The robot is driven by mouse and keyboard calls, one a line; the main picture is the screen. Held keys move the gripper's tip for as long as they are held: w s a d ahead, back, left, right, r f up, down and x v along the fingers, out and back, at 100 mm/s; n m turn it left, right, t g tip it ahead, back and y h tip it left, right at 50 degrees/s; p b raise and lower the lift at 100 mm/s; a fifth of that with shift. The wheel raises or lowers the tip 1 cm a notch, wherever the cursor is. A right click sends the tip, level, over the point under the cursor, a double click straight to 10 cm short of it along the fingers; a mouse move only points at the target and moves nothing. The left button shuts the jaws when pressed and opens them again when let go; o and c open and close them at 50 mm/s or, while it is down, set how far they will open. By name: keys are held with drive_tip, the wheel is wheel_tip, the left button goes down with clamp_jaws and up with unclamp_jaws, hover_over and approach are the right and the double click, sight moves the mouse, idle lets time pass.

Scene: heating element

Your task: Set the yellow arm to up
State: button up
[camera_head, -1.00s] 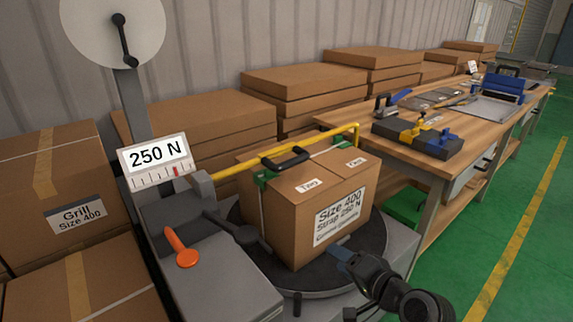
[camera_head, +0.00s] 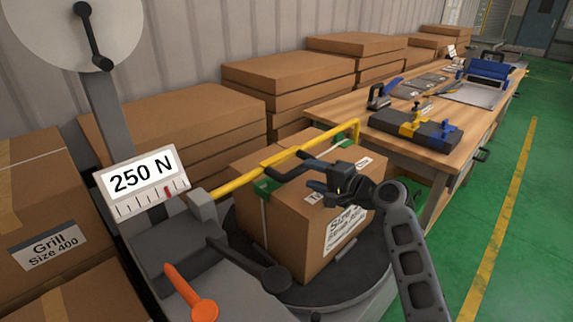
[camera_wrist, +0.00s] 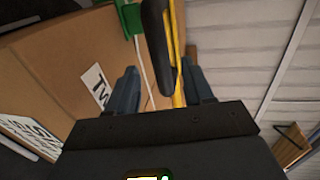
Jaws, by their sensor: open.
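The yellow arm (camera_head: 250,178) lies roughly level across the top of the cardboard box (camera_head: 300,235), running from a grey pivot block at the left to a bent far end. A black handle (camera_head: 288,170) is fixed to it. My gripper (camera_head: 313,192) is open above the box, close to the handle's right side. In the wrist view, the handle (camera_wrist: 156,45) and a strip of the yellow arm (camera_wrist: 178,50) appear between the two fingers of my gripper (camera_wrist: 160,78). I cannot tell whether a finger touches the handle.
The box stands on a dark round turntable (camera_head: 325,290). A "250 N" scale sign (camera_head: 145,180) and an orange lever (camera_head: 190,292) are at the left. Stacked boxes (camera_head: 290,80) line the wall. A workbench (camera_head: 400,145) stands at the right, with open green floor beyond.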

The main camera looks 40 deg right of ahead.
drive_tip(key=w, duration=0.2)
drive_tip(key=w+f, duration=0.1)
drive_tip(key=w, duration=0.4)
drive_tip(key=shift+w+a+f, duration=0.1)
drive_tip(key=shift+a+f, duration=0.1)
drive_tip(key=shift+f, duration=0.05)
drive_tip(key=shift+c, duration=0.2)
clamp_jaws()
